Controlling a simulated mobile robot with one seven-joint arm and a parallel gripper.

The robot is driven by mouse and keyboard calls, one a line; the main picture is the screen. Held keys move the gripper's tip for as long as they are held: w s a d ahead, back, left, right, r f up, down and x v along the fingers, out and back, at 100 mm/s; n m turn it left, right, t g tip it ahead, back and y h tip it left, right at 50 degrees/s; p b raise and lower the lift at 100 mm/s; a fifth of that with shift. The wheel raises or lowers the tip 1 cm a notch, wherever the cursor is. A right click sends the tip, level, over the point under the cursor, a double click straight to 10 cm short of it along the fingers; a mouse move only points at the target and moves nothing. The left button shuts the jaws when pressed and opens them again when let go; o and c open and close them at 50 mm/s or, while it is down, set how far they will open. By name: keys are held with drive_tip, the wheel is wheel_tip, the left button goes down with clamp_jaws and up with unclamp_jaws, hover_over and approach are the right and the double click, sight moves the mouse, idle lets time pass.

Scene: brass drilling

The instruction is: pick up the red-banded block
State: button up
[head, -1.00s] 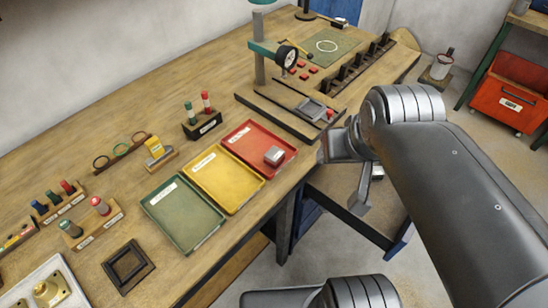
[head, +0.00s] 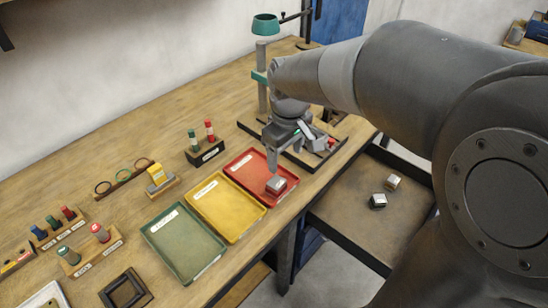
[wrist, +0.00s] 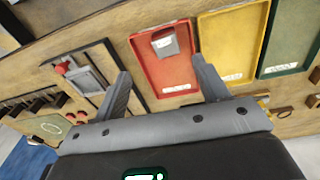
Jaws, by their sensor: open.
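A small grey-topped block (head: 276,185) sits in the red tray (head: 243,163), near its front right corner. In the wrist view the block (wrist: 165,42) lies near one end of the red tray (wrist: 158,75). My gripper (head: 290,150) is open and empty over the back right part of the tray. One finger comes down just behind the block in the head view. In the wrist view the gripper (wrist: 162,72) has its fingers spread on either side of the tray, with the block beyond the tips.
A yellow tray (head: 225,207) and a green tray (head: 184,243) lie to the left. A drill stand (head: 262,75) rises behind my gripper. Two more small blocks, one dark-sided (head: 377,201) and one tan-sided (head: 392,182), lie on a lower surface (head: 345,220) at the right.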

sight(276, 182)
drive_tip(key=shift+n+g, duration=0.4)
drive_tip(key=shift+n, duration=0.3)
drive_tip(key=f, duration=0.4)
drive_tip(key=w+a+f, duration=0.1)
drive_tip(key=f, duration=0.4)
drive_tip(key=w+a+f, duration=0.1)
drive_tip(key=f, duration=0.3)
drive_tip(key=shift+f, duration=0.15)
clamp_jaws()
